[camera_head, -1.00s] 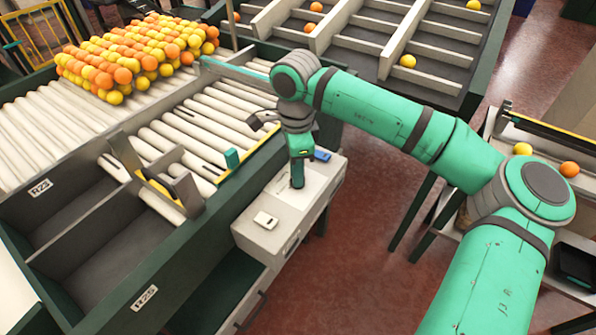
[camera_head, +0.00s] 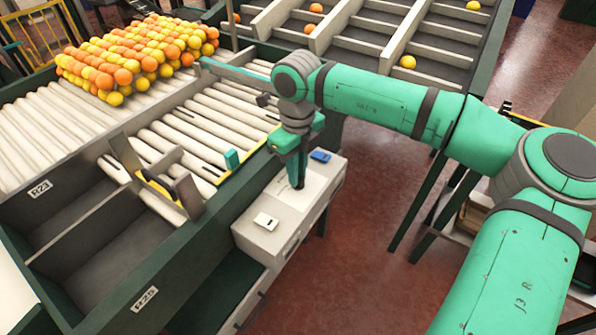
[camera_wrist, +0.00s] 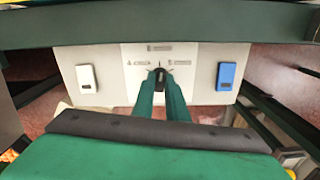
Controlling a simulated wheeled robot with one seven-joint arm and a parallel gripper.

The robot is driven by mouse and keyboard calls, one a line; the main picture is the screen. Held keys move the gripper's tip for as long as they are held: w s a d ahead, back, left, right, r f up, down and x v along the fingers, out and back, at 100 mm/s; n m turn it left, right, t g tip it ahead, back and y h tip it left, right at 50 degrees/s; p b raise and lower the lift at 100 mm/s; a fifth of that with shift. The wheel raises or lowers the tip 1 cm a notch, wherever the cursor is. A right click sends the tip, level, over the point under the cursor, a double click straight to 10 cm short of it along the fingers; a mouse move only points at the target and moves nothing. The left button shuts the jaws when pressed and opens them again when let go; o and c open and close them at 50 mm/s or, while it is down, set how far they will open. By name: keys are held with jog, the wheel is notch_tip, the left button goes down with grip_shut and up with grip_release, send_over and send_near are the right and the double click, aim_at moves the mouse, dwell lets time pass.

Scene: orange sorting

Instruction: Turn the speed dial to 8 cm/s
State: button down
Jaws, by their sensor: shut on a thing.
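The speed dial (camera_wrist: 160,72) is a small dark knob on a pale panel with a few printed marks around it, too small to read. My gripper (camera_wrist: 160,84) is shut on the dial, its two green fingers on either side of the knob. In the head view my gripper (camera_head: 298,184) points down onto the top of the light grey control box (camera_head: 262,239). There the fingers and wrist hide the dial, and I cannot tell which mark it points to.
A white switch (camera_head: 265,221) and a blue switch (camera_head: 320,156) flank the dial on the box. The roller conveyor (camera_head: 190,135) runs to the left, with a pile of oranges (camera_head: 135,60) at its back. Red floor (camera_head: 365,215) is open to the right.

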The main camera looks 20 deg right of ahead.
jog(key=m, duration=0.5)
jog(key=shift+w+d+r+m, duration=0.1)
jog(key=shift+m, duration=2.4)
jog(key=c, duration=1.8)
grip_release()
jog(key=shift+o, duration=0.2)
notch_tip(320, 180, up, 11)
